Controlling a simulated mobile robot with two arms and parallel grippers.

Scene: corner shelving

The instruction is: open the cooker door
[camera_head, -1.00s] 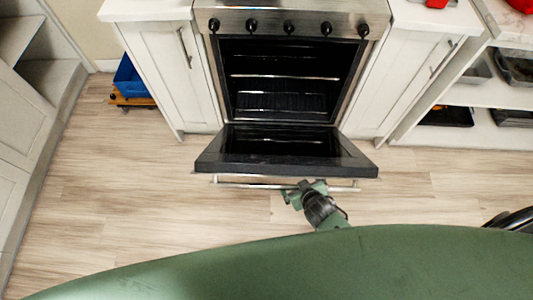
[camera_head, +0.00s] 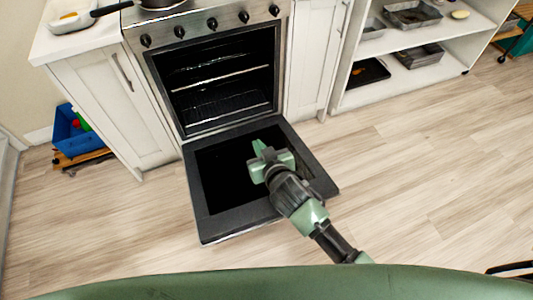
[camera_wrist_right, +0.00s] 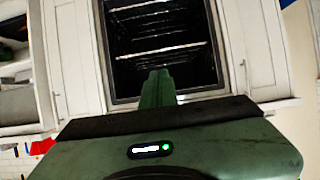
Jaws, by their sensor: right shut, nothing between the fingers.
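The cooker (camera_head: 205,27) stands at the upper left of the head view, with a row of black knobs and an open oven with wire racks. Its door (camera_head: 222,227) is folded down and lies nearly flat, its dark inner face up. My right gripper (camera_head: 259,150) is over the door's inner face, shut and empty, pointing toward the oven opening. I cannot tell whether it touches the door. In the right wrist view the shut fingers (camera_wrist_right: 157,88) point at the oven cavity (camera_wrist_right: 165,50). The door handle is hidden. My left gripper is not in view.
White cabinets flank the cooker, one on the left (camera_head: 115,95). A blue bin (camera_head: 72,132) stands on a wooden trolley at the far left. Open shelving (camera_head: 420,75) with trays is at the upper right. The floor (camera_head: 430,190) on the right is clear.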

